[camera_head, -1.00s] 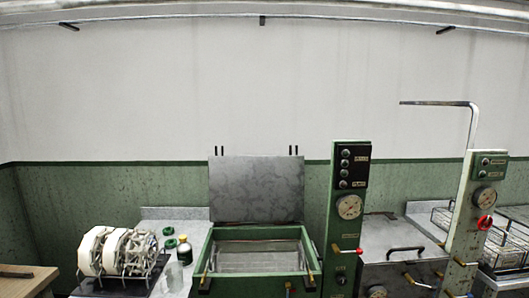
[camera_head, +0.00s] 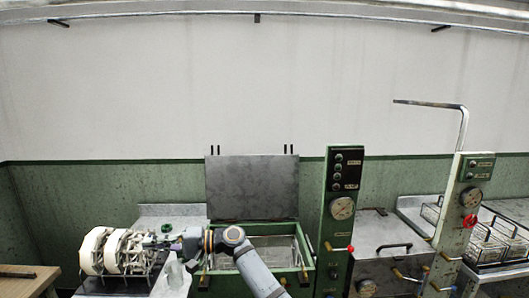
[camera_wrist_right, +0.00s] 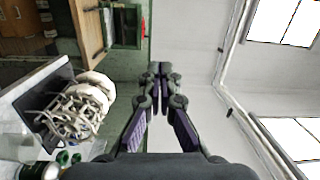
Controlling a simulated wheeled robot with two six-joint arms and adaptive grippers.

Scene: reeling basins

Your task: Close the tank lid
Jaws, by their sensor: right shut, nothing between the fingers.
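The tank lid (camera_head: 252,188) is a mottled grey metal panel. It stands upright, open, at the back of the green-framed tank (camera_head: 305,262) in the head view. The tank's metal interior shows from above. My right gripper (camera_head: 152,242) reaches in front of the tank's left side and points left, away from the lid and apart from it. In the right wrist view my gripper's fingertips (camera_wrist_right: 160,69) are together with nothing between them. My right arm hides part of the tank's front and left rim. My left gripper is not in view.
A rack of white reels (camera_head: 98,252) stands left of the tank, close to my right gripper. A green control column (camera_head: 340,215) with a gauge rises right of the tank. A grey covered basin (camera_head: 385,232) and wire baskets (camera_head: 487,246) lie farther right.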

